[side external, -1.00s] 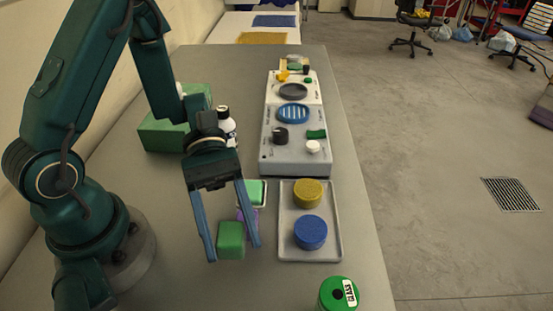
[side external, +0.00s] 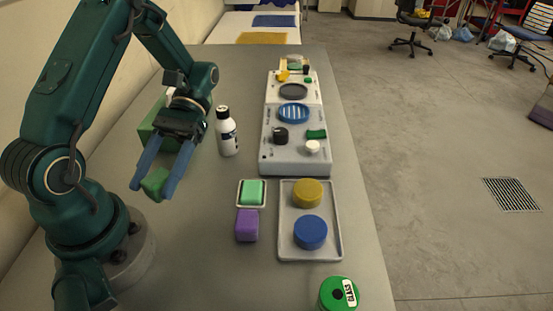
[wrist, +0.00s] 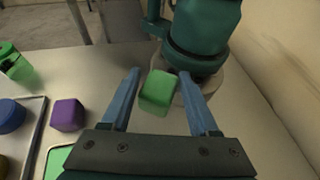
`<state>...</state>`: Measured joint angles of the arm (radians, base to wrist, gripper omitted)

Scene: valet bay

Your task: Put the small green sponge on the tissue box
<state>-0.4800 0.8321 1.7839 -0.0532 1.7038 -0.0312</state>
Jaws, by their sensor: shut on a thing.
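The small green sponge (side external: 155,184) is held between the blue fingertips of my gripper (side external: 152,188), raised off the table. In the wrist view the sponge (wrist: 158,91) sits tilted between the two fingers of my gripper (wrist: 160,88). The tissue box (side external: 150,122) is a larger green box with a bit of white at its top. It stands at the back left of the table, partly hidden behind my gripper and wrist. The sponge is in front of the box in the side view. The wrist view does not show the box.
A white bottle (side external: 227,132) stands just right of the box. A light green block in a dish (side external: 239,203), a purple block (side external: 247,226) and a grey tray (side external: 291,247) with yellow and blue discs lie further right. A grey console (side external: 292,157) stands behind.

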